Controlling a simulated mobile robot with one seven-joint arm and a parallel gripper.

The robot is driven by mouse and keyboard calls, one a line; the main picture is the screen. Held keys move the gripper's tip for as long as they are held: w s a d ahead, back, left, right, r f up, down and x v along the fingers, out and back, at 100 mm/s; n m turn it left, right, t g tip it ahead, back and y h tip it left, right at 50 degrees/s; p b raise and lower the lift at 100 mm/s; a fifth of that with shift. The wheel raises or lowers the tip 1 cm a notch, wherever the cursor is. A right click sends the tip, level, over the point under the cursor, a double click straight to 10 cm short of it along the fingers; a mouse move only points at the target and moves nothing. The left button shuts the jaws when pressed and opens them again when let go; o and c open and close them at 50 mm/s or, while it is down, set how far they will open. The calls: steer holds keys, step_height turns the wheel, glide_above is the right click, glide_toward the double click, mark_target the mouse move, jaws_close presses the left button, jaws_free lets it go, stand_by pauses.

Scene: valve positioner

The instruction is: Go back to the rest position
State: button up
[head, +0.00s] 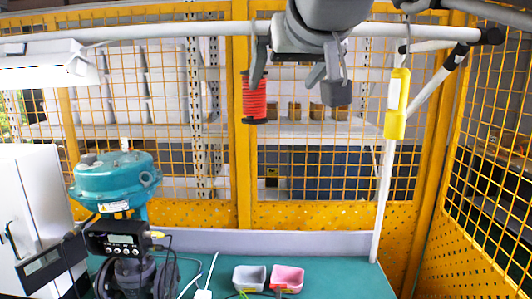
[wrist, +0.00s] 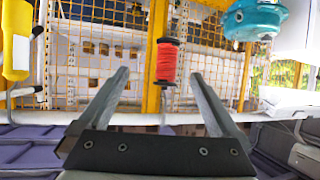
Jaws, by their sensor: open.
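My gripper (head: 297,78) is at the top middle of the head view, raised high above the green table, with its fingers spread. In the wrist view my gripper (wrist: 165,95) is open, with nothing between its fingertips. The teal valve actuator (head: 115,178) stands at the left of the table in the head view, with a black positioner (head: 122,240) with a small display and buttons on its front. The actuator also shows at the top right of the wrist view (wrist: 255,18). My gripper is up and to the right of it, apart from it.
A red spool (head: 255,97) hangs beside my gripper, and a yellow tool (head: 397,104) hangs further right from the white rail. A grey bin (head: 249,279) and a pink bin (head: 287,279) sit on the table (head: 345,282). Yellow mesh fencing (head: 490,150) closes the back and right.

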steer(key=s+d+f+g, duration=0.2)
steer(key=s+f, duration=0.3)
steer(key=f, duration=0.6)
steer(key=s+d+f+m+g+h, duration=0.1)
steer(key=s+d+f, duration=0.4)
steer(key=f, duration=0.6)
steer(key=s+d+f+m+g+h, duration=0.1)
steer(key=s+d+f+g, duration=0.2)
steer(key=s+f, duration=0.4)
step_height(320, 180, down, 5)
steer(key=shift+d+f+g, duration=0.1)
steer(key=shift+d+g, duration=0.3)
steer(key=shift+d, duration=0.15)
